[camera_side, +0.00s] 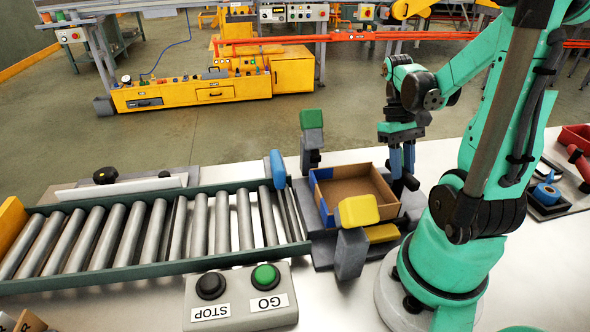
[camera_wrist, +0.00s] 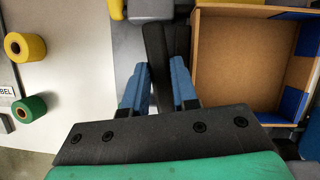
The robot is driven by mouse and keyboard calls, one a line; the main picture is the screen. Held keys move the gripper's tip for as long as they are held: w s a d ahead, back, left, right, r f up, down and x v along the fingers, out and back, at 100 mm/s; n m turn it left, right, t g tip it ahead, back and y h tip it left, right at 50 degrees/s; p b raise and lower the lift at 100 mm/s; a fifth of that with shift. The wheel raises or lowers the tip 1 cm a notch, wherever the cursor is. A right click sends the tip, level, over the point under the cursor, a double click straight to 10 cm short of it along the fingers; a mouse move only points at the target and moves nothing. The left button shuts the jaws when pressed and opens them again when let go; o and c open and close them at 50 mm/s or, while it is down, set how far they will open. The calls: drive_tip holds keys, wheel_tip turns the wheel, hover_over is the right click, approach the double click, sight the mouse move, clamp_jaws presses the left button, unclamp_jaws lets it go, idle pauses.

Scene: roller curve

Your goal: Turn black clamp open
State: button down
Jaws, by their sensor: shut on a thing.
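The black clamp (camera_wrist: 166,45) is a dark bar that stands beside the open cardboard box (camera_wrist: 246,8). In the side view its dark end (camera_side: 409,181) shows just under my gripper (camera_side: 403,168), at the box's right side. In the wrist view the blue fingers of my gripper (camera_wrist: 160,85) are on either side of the black clamp, shut on it. The cardboard box (camera_side: 382,186) has blue patches at its corners and looks empty. The clamp's base is partly hidden by my gripper and the box.
A yellow clamp (camera_side: 358,210), a green clamp (camera_side: 312,119) and a blue clamp (camera_side: 278,168) stand around the box. A roller conveyor (camera_side: 160,228) lies to the left. A STOP/GO button box (camera_side: 240,297) is in front. Tape rolls (camera_wrist: 25,47) lie at the wrist view's left.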

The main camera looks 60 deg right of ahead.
drive_tip(key=shift+m+t+y, duration=0.3)
drive_tip(key=shift+m, duration=0.7)
drive_tip(key=c, duration=0.7)
unclamp_jaws()
drive_tip(key=shift+r, duration=0.1)
drive_tip(key=shift+v, duration=2.7)
